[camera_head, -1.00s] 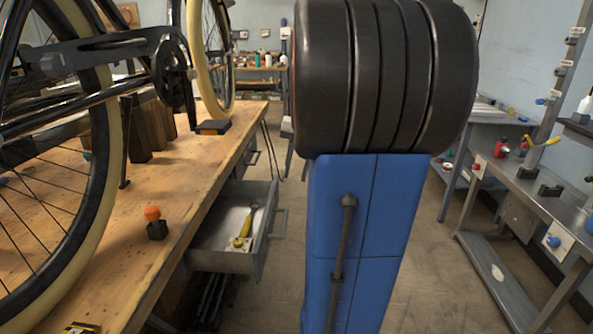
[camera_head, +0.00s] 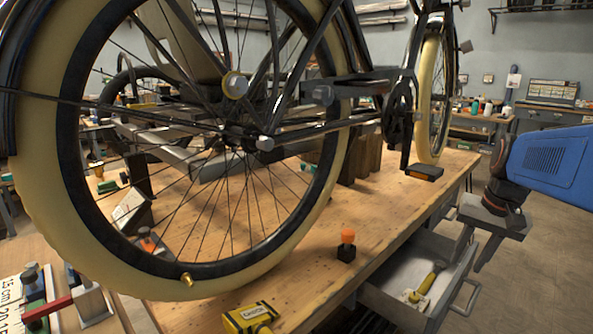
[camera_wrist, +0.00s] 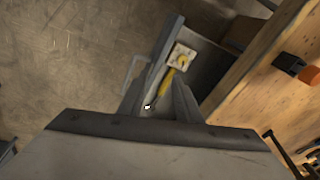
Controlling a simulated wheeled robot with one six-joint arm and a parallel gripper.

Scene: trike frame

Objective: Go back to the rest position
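My gripper (camera_head: 472,240) hangs at the right of the head view, beside and above the open drawer. In the wrist view its two fingers (camera_wrist: 158,100) stand apart, and I see nothing held between them. Below them lies the open grey drawer (camera_head: 455,262), which also shows in the wrist view (camera_wrist: 212,62). A yellow-handled tool (camera_head: 427,283) lies in the drawer; in the wrist view it (camera_wrist: 167,82) appears between and beyond the fingers. A pale square piece (camera_wrist: 181,57) lies with it.
The wooden workbench (camera_head: 300,265) carries a trike with a large cream-tyred wheel (camera_head: 60,225). An orange-topped black knob (camera_head: 347,243) and a yellow box (camera_head: 250,318) stand near its front edge. Open floor (camera_head: 540,270) lies right of the drawer.

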